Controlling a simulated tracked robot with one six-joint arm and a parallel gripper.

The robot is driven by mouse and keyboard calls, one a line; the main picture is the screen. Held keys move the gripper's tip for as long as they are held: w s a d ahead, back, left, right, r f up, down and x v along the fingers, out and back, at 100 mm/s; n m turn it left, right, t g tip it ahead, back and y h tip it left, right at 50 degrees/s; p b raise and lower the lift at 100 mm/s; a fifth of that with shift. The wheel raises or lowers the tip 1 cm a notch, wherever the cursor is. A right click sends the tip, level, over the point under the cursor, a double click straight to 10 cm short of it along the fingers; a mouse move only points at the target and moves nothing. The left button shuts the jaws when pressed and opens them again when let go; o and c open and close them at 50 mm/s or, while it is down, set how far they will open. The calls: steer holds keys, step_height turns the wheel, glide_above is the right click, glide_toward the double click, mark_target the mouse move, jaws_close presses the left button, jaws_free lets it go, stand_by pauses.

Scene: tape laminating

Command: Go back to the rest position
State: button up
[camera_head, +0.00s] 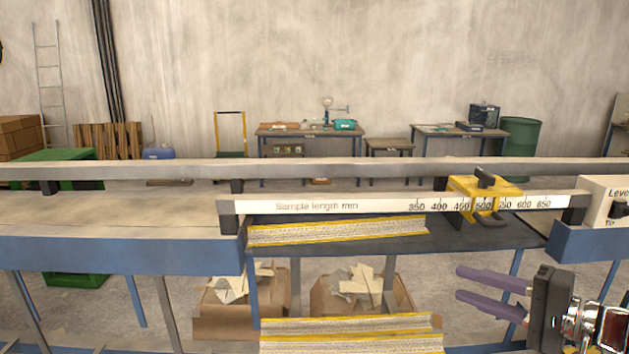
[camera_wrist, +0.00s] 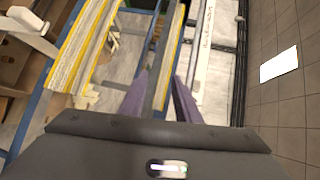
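My gripper (camera_head: 492,292) is at the lower right in the head view, in front of the blue-framed machine. Its two purple fingers are apart and point left, with nothing between them in the head view. In the wrist view the gripper (camera_wrist: 161,95) also shows its fingers spread, with a yellow-edged strip in the background between them. The arm reaches in from the right edge; most of it is out of view.
A yellow slider block (camera_head: 486,200) sits on the sample length scale (camera_head: 330,206). Yellow-edged strips lie on the upper shelf (camera_head: 340,230) and lower down (camera_head: 350,334). Two cardboard boxes (camera_head: 240,322) with scraps stand beneath. A long rail (camera_head: 340,168) crosses behind.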

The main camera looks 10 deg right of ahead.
steer(key=s+a+f+n+g, duration=0.1)
steer(key=a+f+n+g, duration=0.15)
steer(key=a, duration=0.45)
steer(key=s+a+f+n+g, duration=0.1)
steer(key=s+a+f+g, duration=0.1)
steer(key=a+f+g, duration=0.35)
steer(key=s+a+f+n+h, duration=0.2)
steer(key=s+a+n+h, duration=0.5)
steer(key=n+h, duration=0.1)
steer(key=shift+s+a+h, duration=0.25)
steer(key=shift+s+h, duration=0.1)
steer(key=shift+h, duration=0.05)
stand_by(0.6)
